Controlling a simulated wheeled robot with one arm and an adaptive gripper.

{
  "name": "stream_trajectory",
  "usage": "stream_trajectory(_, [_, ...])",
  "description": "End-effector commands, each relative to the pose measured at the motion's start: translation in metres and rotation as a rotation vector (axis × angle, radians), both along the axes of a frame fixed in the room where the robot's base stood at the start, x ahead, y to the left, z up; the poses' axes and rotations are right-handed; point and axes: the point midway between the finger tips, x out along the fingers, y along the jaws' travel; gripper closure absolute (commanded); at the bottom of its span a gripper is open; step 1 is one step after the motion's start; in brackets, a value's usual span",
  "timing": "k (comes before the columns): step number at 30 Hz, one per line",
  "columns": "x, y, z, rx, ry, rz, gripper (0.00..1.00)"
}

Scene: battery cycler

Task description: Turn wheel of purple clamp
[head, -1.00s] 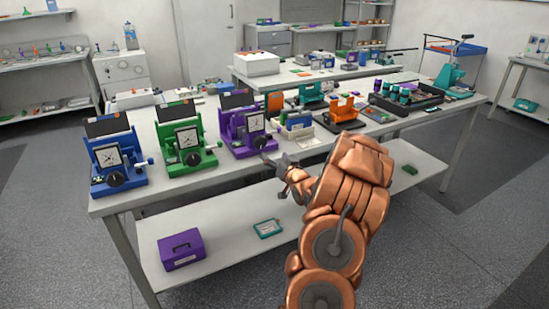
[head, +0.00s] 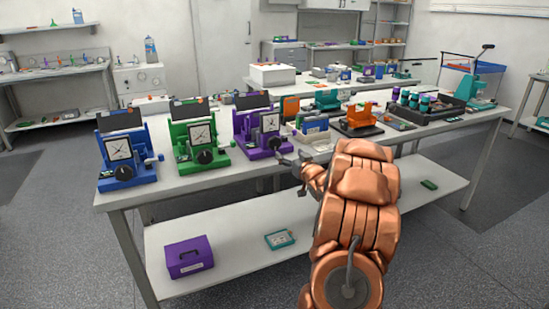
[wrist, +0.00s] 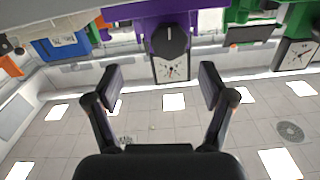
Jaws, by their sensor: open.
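The purple clamp (head: 246,133) stands on the table between the green clamp and the white tray, with a dial gauge on its front. Its dark wheel (head: 275,142) is at the front right of its base. In the wrist view, which looks upside down, the purple clamp (wrist: 192,14) is at the top and the black wheel (wrist: 170,40) lies ahead, between the finger lines. My gripper (head: 292,160) is close to the wheel at the table's front edge; in the wrist view (wrist: 160,85) it is open, empty and apart from the wheel.
A green clamp (head: 180,146) and a blue clamp (head: 112,151) stand to the left on the same table. A white tray (head: 318,143) with small items is to the right, then an orange device (head: 360,118). A lower shelf holds a purple box (head: 188,256).

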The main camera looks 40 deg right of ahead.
Motion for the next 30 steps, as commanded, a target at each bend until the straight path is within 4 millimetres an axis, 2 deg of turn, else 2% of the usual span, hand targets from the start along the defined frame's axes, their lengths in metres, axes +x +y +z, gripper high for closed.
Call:
stream_trajectory(1, [0.002, -0.001, -0.012, -0.029, 0.008, 0.001, 0.18])
stream_trajectory(2, [0.004, -0.002, -0.012, -0.043, 0.012, 0.001, 0.18])
stream_trajectory(15, [0.024, 0.004, -0.003, -0.219, 0.064, -0.007, 0.18])
stream_trajectory(23, [0.03, 0.004, 0.003, -0.24, 0.071, -0.01, 0.18])
stream_trajectory(30, [0.052, -0.002, 0.001, -0.239, 0.072, -0.008, 0.18])
